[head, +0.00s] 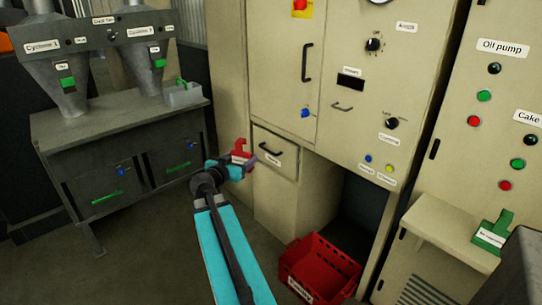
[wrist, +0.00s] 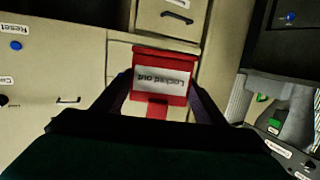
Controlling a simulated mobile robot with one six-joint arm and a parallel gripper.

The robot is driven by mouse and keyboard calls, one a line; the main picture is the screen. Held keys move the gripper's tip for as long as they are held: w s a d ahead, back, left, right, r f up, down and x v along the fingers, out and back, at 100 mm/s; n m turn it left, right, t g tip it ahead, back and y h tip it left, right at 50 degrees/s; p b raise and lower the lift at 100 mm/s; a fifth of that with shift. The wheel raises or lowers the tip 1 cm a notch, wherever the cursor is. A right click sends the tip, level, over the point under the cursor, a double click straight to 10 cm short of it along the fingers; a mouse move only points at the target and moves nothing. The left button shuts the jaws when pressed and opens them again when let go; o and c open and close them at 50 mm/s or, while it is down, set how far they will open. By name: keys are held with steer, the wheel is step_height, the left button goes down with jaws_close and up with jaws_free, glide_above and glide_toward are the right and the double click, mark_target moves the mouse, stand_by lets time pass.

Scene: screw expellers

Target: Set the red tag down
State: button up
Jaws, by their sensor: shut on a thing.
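The red tag (wrist: 160,62) is between the two fingers of my gripper (wrist: 160,102) in the wrist view. Its white label reads "Locked out" upside down. In the head view the red tag (head: 239,152) shows at the end of my arm, and my gripper (head: 245,163) is shut on it. The tag is in front of the beige cabinet, near a small drawer (head: 277,147) with a black handle. I cannot tell its exact distance from the drawer.
A grey bench (head: 110,118) with hoppers stands at the left, with a small grey bin (head: 183,95) holding something green on top. A red crate (head: 318,272) is on the floor below the cabinet's open bay. A green tag (head: 493,232) is on a beige ledge (head: 440,232) at the right.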

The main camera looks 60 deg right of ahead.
steer(key=w+a+r+n+t+y, duration=0.1)
steer(key=w+a+n+t+y, duration=0.3)
steer(key=w+a, duration=0.75)
steer(key=w+a+r+n+t+y, duration=0.1)
steer(key=w+a+n+t+y, duration=0.35)
steer(key=w+a, duration=0.7)
steer(key=w+a+r+n+t+y, duration=0.1)
steer(key=a+r+n+y, duration=0.1)
steer(key=a, duration=0.8)
steer(key=w+a+r+n+t+y, duration=0.1)
steer(key=a+r+n+t+y, duration=0.1)
steer(key=a, duration=0.8)
steer(key=a+r+n+t+y, duration=0.1)
steer(key=a+r+n+y, duration=0.2)
steer(key=a, duration=0.8)
steer(key=shift+w+r, duration=0.25)
steer(key=shift+w, duration=0.15)
steer(key=shift+s, duration=0.1)
